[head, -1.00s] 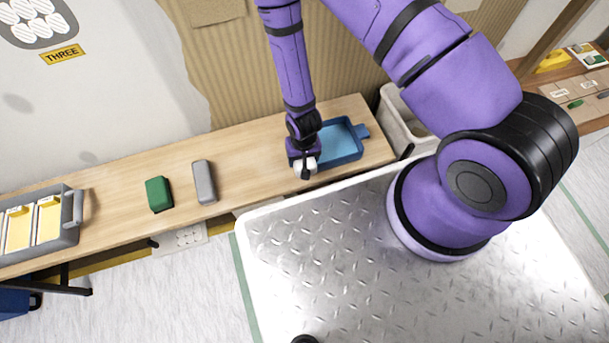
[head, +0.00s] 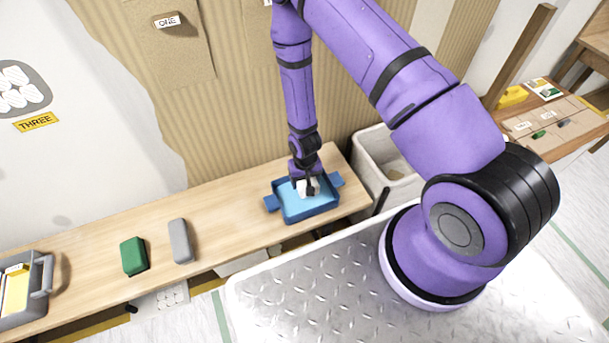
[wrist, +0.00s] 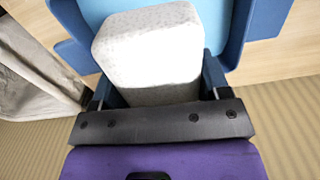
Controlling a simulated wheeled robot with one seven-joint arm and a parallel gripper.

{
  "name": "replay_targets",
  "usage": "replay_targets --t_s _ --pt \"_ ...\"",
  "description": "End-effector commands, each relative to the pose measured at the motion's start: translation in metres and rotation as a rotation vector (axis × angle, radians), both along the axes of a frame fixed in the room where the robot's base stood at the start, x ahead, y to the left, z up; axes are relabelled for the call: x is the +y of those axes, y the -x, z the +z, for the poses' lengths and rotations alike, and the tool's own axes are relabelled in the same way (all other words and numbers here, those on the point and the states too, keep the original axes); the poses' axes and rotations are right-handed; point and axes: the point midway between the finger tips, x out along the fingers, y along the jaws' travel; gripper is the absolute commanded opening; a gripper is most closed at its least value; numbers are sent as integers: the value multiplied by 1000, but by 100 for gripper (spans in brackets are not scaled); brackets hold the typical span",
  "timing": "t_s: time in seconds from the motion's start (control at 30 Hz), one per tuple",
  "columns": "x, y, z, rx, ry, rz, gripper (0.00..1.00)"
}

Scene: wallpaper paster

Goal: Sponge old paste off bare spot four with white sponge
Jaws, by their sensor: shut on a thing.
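The white sponge (head: 309,188) is held in my gripper (head: 308,184), over the blue tray (head: 318,211) on the wooden bench. In the wrist view the sponge (wrist: 148,50) fills the space between the fingers of my gripper (wrist: 158,85), with the blue tray (wrist: 262,20) around and behind it. I cannot tell whether the sponge touches the tray's bottom. Bare spot four is not identifiable in these views; a label reading THREE (head: 37,122) shows on the wall at left.
A green block (head: 133,256) and a grey block (head: 181,241) lie on the bench (head: 225,222) left of the tray. A grey caddy (head: 38,285) stands at the far left. A pale bin (head: 398,182) stands right of the bench. A label ONE (head: 167,21) hangs on the wall.

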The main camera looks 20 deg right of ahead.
Motion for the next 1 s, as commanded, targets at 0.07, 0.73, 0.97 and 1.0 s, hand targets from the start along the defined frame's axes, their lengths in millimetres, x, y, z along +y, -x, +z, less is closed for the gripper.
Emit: replay_targets --t_s 0.07,0.73,0.97,1.0 --pt "0 1 -9 2 1 0 45" --pt "0 0 -55 0 0 1 45" --pt "0 0 -55 -1 0 1 45" --pt "0 0 -55 -1 0 1 45"
